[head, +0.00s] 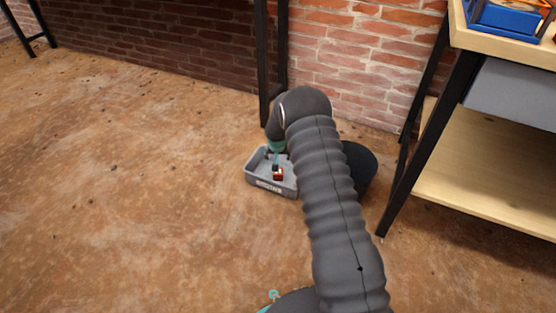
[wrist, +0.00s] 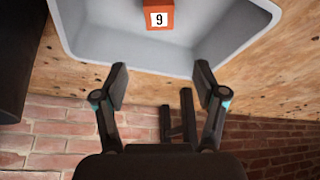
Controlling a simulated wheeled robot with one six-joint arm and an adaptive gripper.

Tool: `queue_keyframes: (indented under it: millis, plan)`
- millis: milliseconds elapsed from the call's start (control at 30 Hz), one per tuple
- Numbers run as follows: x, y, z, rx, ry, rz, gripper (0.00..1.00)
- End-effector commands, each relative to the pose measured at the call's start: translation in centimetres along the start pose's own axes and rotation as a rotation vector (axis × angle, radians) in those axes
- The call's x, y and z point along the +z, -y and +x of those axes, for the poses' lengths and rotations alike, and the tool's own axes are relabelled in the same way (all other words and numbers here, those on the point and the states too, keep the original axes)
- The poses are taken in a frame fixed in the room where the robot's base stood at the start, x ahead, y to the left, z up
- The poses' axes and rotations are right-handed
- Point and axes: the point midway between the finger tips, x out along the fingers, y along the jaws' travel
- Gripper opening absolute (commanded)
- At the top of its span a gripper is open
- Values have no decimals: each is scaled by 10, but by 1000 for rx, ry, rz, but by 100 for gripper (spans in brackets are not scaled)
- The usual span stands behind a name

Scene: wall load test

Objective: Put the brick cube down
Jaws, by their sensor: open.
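The brick cube (wrist: 160,14) is orange-red with a white label reading 9. It sits inside a grey tray (wrist: 88,42), at the top edge of the wrist view and partly cut off. In the head view the tray (head: 268,185) stands on the floor near the brick wall, and the cube (head: 279,174) shows small and red inside it. My gripper (wrist: 161,78) is open, with its two fingers spread and nothing between them. The cube lies beyond the fingertips, apart from them. In the head view my arm hides part of the tray.
A dark round object (head: 359,168) stands on the floor right of the tray, partly behind my arm. A wooden shelf unit with black legs (head: 480,190) is at the right, with a blue bin (head: 505,18) on top. The floor (head: 120,190) at left is clear.

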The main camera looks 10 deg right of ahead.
Motion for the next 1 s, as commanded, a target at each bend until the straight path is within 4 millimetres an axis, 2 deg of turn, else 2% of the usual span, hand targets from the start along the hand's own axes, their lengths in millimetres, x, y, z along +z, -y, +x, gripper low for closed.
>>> queue_keyframes:
  millis: [33,200,467,567,667,800,1000]
  plan:
    - [-1,0,-12,-1,-2,-1,71]
    - [-1,1,-40,-1,-1,0,71]
    - [-1,0,-63,0,-1,0,71]
    - [-4,-1,-79,0,-5,-2,71]
    - [-11,-5,-112,1,-13,-6,71]
    - [-16,-14,-176,3,-24,-18,71]
    - [-8,-30,-268,2,-36,-36,71]
